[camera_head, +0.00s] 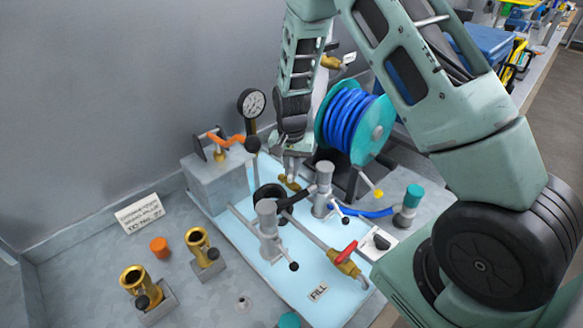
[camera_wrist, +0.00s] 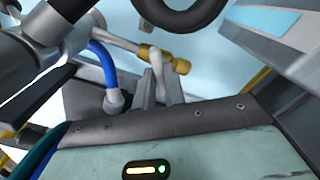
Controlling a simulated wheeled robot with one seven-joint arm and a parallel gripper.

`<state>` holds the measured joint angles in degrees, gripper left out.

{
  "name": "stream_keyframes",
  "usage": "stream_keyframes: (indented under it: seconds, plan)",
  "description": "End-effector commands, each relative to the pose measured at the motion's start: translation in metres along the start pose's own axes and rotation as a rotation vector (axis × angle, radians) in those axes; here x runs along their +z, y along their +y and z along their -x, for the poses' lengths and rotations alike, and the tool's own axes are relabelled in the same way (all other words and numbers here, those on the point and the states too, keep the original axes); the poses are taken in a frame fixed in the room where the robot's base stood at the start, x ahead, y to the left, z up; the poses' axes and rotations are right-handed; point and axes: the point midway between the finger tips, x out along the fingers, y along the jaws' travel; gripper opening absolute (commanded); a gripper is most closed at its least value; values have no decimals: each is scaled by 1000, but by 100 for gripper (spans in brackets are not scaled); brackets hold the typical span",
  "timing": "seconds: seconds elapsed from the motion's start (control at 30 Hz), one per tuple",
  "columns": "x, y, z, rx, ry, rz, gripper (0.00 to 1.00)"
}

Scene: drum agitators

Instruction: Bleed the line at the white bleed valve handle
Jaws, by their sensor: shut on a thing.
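My gripper (camera_head: 292,170) points down at a brass valve (camera_head: 290,184) on the pipework of the pale blue panel. The same brass valve shows in the wrist view (camera_wrist: 150,52), on a whitish pipe. My gripper is shut on this white bleed valve handle. Most of the handle is hidden by the fingers, and its turn angle is hard to tell.
Around my gripper stand a pressure gauge (camera_head: 252,103), an orange lever (camera_head: 228,139), a blue hose reel (camera_head: 350,120) and grey upright cylinders (camera_head: 268,222). Brass cups (camera_head: 135,281) stand at the lower left.

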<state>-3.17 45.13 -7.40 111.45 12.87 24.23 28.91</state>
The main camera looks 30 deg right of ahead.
Motion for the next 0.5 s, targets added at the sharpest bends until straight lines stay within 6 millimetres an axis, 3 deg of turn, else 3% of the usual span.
stream_keyframes:
  seconds: [0.5]
  plan:
    - [-1,0,2,-1,2,-450,0]
